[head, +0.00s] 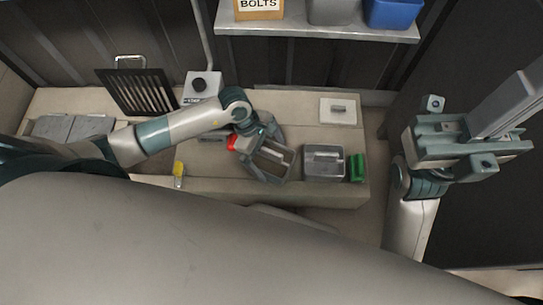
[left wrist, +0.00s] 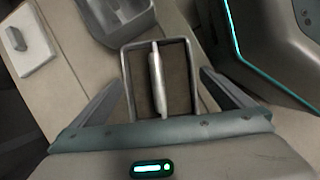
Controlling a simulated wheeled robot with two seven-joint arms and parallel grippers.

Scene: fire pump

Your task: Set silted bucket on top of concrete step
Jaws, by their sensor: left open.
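The silted bucket appears to be the grey open-topped box with a brown inside (head: 273,161) in the middle of the head view; it also shows in the left wrist view (left wrist: 178,85), with a pale bar across its top. My left gripper (left wrist: 162,80) is open, with its fingers on either side of this bucket; I cannot tell whether they touch it. The long beige concrete block (head: 235,185) under the bucket may be the concrete step. My right gripper (head: 468,142) is at the right, away from the bucket; its jaws are unclear.
A second grey bin (head: 323,163) stands close right of the bucket, beside a green block (head: 357,168). A white plate with a grey handle (head: 338,110) lies behind. A dark grate (head: 138,92) leans at the back left. A shelf (head: 320,32) overhangs the back.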

